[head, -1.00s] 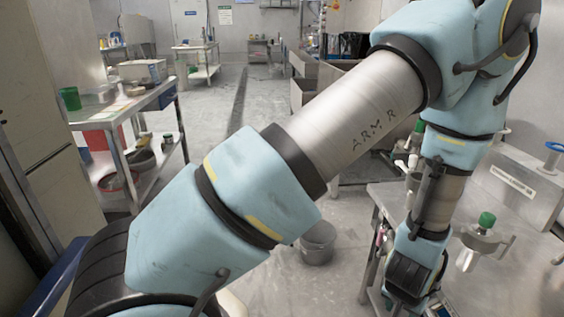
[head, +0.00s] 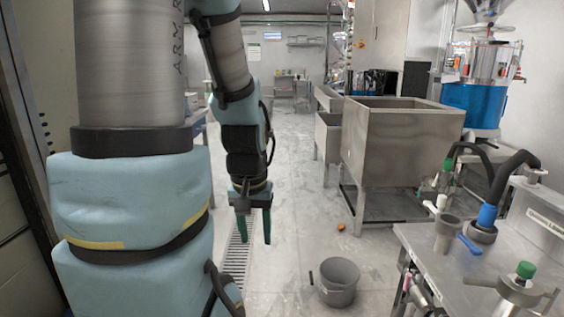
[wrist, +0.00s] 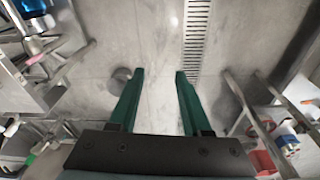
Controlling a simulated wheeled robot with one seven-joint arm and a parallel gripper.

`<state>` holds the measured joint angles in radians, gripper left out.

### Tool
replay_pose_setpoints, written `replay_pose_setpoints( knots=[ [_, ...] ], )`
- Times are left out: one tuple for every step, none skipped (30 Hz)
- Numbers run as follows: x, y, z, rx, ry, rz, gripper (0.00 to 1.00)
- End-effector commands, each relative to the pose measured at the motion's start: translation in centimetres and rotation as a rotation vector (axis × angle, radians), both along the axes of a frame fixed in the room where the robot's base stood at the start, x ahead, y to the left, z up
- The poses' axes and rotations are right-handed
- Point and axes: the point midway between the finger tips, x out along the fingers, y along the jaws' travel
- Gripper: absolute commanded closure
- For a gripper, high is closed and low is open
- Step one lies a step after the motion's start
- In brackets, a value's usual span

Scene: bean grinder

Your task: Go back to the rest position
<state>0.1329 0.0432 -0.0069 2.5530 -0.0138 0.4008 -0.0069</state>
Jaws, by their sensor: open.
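My gripper (head: 254,224) hangs from my arm over the open floor in the head view, pointing down. Its two green fingers are apart with nothing between them. In the wrist view the gripper (wrist: 158,72) is also open and empty, with the grey floor and the drain grate below it. My arm fills the left side of the head view.
A grey bucket (head: 339,283) stands on the floor right of my gripper. A metal table (head: 425,255) with fittings is at the lower right. A large steel tub (head: 400,150) stands behind.

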Motion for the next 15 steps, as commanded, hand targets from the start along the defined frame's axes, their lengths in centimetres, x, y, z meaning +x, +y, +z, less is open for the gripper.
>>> replay_pose_setpoints(
  knots=[
    [-0.5,1.3,0.6,0.005,0.002,0.028,0.52],
    [-0.6,1.5,1.3,0.007,0.004,0.031,0.52],
    [-0.5,1.2,2.3,0.006,0.005,0.024,0.52],
    [-0.5,1.2,2.8,0.007,0.006,0.023,0.52],
    [-0.5,1.2,3.3,0.007,0.006,0.022,0.52],
    [-0.5,1.1,3.9,0.006,0.007,0.022,0.52],
    [-0.5,1.1,4.4,0.006,0.006,0.022,0.52],
    [-0.5,1.1,5.0,0.006,0.006,0.022,0.52],
    [-0.5,1.1,5.7,0.006,0.006,0.022,0.52],
    [-0.5,1.1,6.3,0.006,0.006,0.022,0.52],
    [-0.5,1.1,6.9,0.006,0.006,0.022,0.52],
    [-0.5,1.1,7.8,0.006,0.006,0.022,0.52],
    [-0.5,1.1,8.6,0.006,0.006,0.022,0.52],
    [-0.5,1.1,9.3,0.006,0.006,0.022,0.52],
    [-0.5,1.1,10.5,0.006,0.006,0.022,0.52]
  ],
)
